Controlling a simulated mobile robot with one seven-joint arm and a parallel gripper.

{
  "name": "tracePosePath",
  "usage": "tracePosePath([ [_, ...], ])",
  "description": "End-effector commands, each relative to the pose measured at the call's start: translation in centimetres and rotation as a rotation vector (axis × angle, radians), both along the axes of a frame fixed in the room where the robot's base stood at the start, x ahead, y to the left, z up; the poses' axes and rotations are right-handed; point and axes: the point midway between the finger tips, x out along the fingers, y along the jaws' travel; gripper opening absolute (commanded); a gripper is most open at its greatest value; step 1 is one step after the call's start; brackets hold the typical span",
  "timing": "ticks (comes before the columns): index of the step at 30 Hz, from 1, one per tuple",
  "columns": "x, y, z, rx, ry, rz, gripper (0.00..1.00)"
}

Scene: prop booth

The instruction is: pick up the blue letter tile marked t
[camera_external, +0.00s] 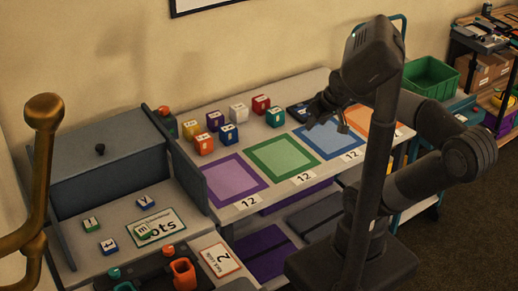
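Several small letter tiles with white tops lie on the grey left counter. One blue-edged tile (109,246) is near the front left, and its dark mark is too small to read surely. Another blue-edged tile (145,201) lies farther back. A green-edged tile (92,224) is at the left, with a mark that may be a T. A green tile (143,231) marked m lies on the sign card. I cannot tell for sure which blue tile bears the t. My gripper (329,125) is far to the right, above the blue square mat, with its fingers apart and nothing seen between them.
A grey box-like cabinet (110,165) and an upright panel (188,175) border the tiles. Several coloured cubes (228,133) stand at the back of the right table. A brass post (42,140) rises at the left.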

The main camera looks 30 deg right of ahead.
Motion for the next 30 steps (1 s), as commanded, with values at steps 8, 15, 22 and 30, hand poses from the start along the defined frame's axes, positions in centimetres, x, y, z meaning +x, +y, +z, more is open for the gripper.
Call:
tracePosePath([
  [8,0.00,0.00,0.00,0.000,0.000,0.000,0.36],
  [15,0.00,0.00,0.00,0.000,0.000,0.000,0.46],
  [22,0.00,0.00,0.00,0.000,0.000,0.000,0.65],
  [30,0.03,0.02,0.03,0.000,0.000,0.000,0.69],
])
